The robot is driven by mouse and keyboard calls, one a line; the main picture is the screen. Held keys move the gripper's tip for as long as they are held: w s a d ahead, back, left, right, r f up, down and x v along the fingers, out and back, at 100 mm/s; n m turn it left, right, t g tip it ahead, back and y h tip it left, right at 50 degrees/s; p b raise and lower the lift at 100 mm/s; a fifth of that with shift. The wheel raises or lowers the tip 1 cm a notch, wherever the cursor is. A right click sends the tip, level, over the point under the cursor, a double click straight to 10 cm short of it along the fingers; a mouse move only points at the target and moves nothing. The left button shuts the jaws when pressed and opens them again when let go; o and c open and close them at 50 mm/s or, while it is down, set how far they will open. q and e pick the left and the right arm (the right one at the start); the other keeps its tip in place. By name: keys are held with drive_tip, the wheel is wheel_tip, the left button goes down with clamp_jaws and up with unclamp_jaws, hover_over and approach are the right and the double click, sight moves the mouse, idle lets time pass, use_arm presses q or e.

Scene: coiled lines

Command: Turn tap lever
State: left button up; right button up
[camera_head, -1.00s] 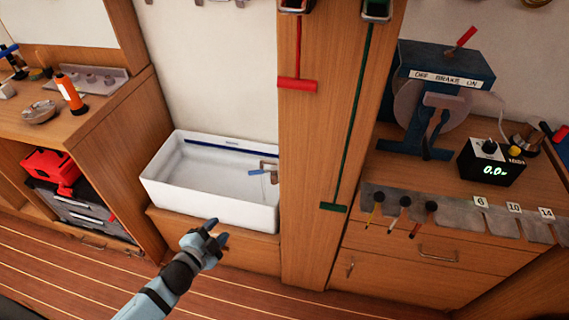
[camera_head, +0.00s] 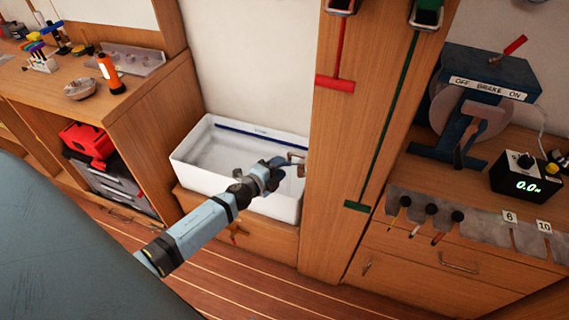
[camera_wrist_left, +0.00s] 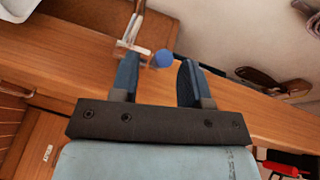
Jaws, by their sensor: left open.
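The tap (camera_head: 297,156) is a metal fitting at the right end of the white sink; my left gripper partly covers it. In the left wrist view the tap (camera_wrist_left: 135,27) is at the top, and its pale lever ends in a round blue knob (camera_wrist_left: 162,58). My left gripper (camera_head: 279,164) is over the right part of the sink, right beside the tap. In the wrist view its fingers (camera_wrist_left: 157,72) are open and the blue knob appears between them, near the tips. I cannot tell whether anything touches. My right gripper is not in view.
The white sink (camera_head: 185,157) sits on a wooden cabinet. A wooden post (camera_head: 330,180) with red and green handles stands close to the right of the tap. The blue brake stand (camera_head: 490,75) and display box (camera_head: 520,190) are farther right.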

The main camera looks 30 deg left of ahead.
use_arm(q)
drive_tip(key=shift+w+d+f, duration=0.1)
drive_tip(key=shift+w, duration=0.6)
drive_tip(key=shift+w+d+f, duration=0.1)
drive_tip(key=shift+w, duration=0.55)
clamp_jaws()
drive_tip(key=m+h, duration=0.1)
drive_tip(key=h, duration=0.1)
drive_tip(key=w+m+g+h+b, duration=0.1)
drive_tip(key=m+h, duration=0.1)
drive_tip(key=w+a+m+g+h, duration=0.1)
drive_tip(key=m+h, duration=0.1)
drive_tip(key=shift+h, duration=0.4)
unclamp_jaws()
